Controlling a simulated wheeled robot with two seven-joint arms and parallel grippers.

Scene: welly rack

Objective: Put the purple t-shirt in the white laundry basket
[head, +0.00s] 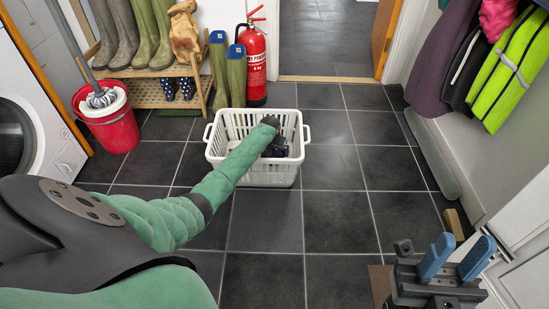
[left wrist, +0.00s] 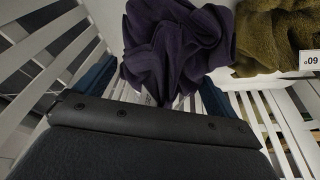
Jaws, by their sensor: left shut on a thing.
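The white laundry basket (head: 270,174) stands on the tiled floor in the middle of the head view. My left arm reaches over its near rim, and my left gripper (head: 277,143) is down inside the basket. In the left wrist view the purple t-shirt (left wrist: 175,45) is bunched up at the blue fingers of this gripper (left wrist: 157,92), which is shut on it. White basket slats show on both sides. In the head view the arm and gripper hide the t-shirt. My right gripper (head: 458,258) is empty and open at the lower right.
A mustard cloth (left wrist: 277,38) with a number tag is beside the t-shirt. A red bucket with mop (head: 107,118), wellies on a rack (head: 150,90) and a fire extinguisher (head: 255,65) stand behind. Coats (head: 510,70) hang right. Floor right of the basket is clear.

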